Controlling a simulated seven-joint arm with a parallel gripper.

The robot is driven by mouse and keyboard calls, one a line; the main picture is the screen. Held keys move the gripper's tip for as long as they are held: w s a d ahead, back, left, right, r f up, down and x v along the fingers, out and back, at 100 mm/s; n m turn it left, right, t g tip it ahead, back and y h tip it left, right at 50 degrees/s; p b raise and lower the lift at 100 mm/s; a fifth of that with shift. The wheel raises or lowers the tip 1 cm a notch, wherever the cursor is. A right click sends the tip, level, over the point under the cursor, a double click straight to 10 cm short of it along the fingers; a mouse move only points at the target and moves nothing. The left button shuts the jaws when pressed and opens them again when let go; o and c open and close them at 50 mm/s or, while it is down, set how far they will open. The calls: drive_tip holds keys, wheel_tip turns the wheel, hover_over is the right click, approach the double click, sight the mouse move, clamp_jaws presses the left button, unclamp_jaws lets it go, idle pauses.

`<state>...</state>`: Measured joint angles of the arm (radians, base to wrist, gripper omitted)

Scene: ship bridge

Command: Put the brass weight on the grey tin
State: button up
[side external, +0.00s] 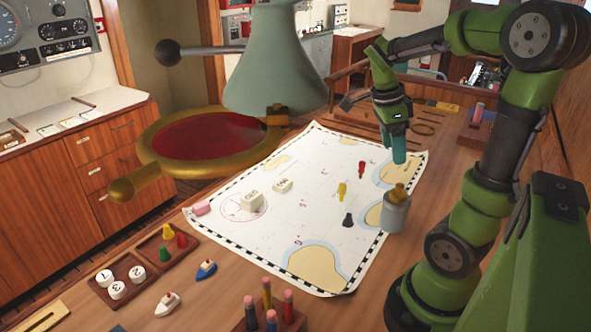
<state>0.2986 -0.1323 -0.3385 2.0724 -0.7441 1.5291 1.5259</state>
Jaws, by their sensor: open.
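The brass weight (398,192) sits on top of the grey tin (396,215), which stands upright at the right edge of the chart. My gripper (399,160) points down with teal fingers, above the brass weight in the picture. It is open, with a visible space between its fingertips and the weight. The gap between the fingers is hard to see from this side.
The chart (300,225) carries white blocks, yellow and red pieces and a dark weight (348,219). A pencil holder (268,318), toy boats (167,303) and wooden trays (128,280) stand near the front. A large lamp-like binnacle (270,65) rises at the back left.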

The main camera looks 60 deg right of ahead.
drive_tip(key=w+a+r+n+t+y, duration=0.1)
drive_tip(key=a+n+t, duration=0.3)
drive_tip(key=a+n, duration=0.8)
drive_tip(key=w+a+r+n+t+y, duration=0.2)
drive_tip(key=w+a+n+t, duration=0.2)
drive_tip(key=a+n, duration=0.8)
drive_tip(key=shift+n+t+y, duration=0.4)
drive_tip(key=shift+t, duration=0.4)
drive_tip(key=shift+o, duration=0.2)
